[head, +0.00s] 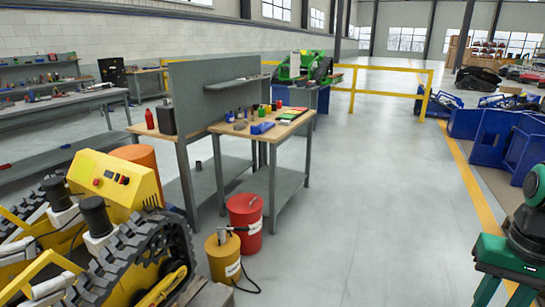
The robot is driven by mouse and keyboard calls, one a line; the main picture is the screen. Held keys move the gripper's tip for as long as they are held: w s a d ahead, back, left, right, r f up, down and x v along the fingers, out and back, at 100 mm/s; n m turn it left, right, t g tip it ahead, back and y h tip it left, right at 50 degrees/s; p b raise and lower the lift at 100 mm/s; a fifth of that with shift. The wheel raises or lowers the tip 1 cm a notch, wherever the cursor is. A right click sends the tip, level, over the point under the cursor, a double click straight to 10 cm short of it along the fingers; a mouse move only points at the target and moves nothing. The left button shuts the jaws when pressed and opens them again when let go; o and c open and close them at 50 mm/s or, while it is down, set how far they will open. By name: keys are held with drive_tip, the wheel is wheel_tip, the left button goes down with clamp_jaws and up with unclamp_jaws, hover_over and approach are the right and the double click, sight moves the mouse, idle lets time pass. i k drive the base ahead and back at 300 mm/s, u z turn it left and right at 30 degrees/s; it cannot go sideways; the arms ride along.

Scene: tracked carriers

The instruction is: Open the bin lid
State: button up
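A red round bin (246,230) with a pale label stands on the floor in front of the workbench's near legs. Its red lid (244,203) appears to lie flat across the top, though it is too small to be sure that it is fully shut. My gripper does not show in the head view, so its state and its distance from the bin cannot be seen.
A yellow drum (223,260) with a pump and black hose stands close at the bin's left. A yellow tracked carrier (115,185) fills the lower left. A workbench (262,136) rises behind. Open floor (370,210) lies right; a green-and-black machine (520,235) stands at the right edge.

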sight(245, 203)
drive_tip(key=z, duration=0.3)
drive_tip(key=i, duration=2.4)
drive_tip(key=u, duration=1.05)
drive_tip(key=i, duration=0.85)
drive_tip(key=u, duration=0.6)
